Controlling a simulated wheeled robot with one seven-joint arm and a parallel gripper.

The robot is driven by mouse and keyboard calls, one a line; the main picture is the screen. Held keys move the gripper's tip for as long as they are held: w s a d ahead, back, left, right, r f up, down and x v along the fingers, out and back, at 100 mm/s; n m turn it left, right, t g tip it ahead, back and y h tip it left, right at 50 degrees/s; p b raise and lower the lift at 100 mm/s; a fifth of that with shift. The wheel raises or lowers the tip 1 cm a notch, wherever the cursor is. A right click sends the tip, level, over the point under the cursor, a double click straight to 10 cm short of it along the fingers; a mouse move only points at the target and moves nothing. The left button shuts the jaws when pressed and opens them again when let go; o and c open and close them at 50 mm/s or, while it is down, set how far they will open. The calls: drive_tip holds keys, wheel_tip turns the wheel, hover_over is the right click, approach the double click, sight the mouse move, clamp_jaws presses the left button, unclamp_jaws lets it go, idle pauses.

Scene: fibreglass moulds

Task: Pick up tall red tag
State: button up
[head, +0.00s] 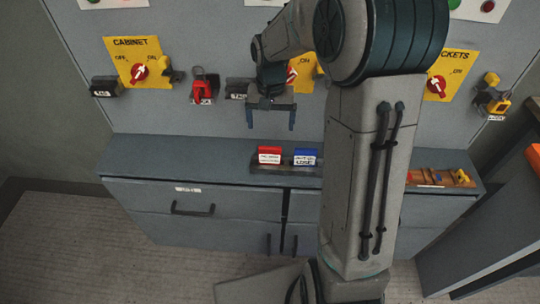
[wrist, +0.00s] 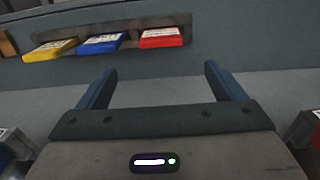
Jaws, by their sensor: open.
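A red tag (head: 269,154) with a white label stands at the left end of a dark rack on the cabinet top. In the wrist view the red tag (wrist: 162,38) is beyond the fingers, at upper centre. A blue tag (head: 305,156) stands beside it, and the wrist view also shows a yellow tag (wrist: 50,50) past the blue one (wrist: 101,44). My gripper (head: 271,125) is open, empty and above the red tag in the head view, apart from it. Its two fingers (wrist: 160,72) also show in the wrist view, with nothing between them.
Behind stands a grey panel with yellow switch plates (head: 133,62) and a red padlock (head: 203,86). A brown tray (head: 440,183) with small items lies right on the cabinet top (head: 150,157). The cabinet top's left part is clear. My arm hides part of the rack.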

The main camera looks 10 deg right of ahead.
sight(270, 147)
wheel_tip(270, 147, down, 8)
drive_tip(key=shift+s+a+f, duration=0.15)
drive_tip(key=shift+f, duration=2.55)
drive_tip(key=c, duration=1)
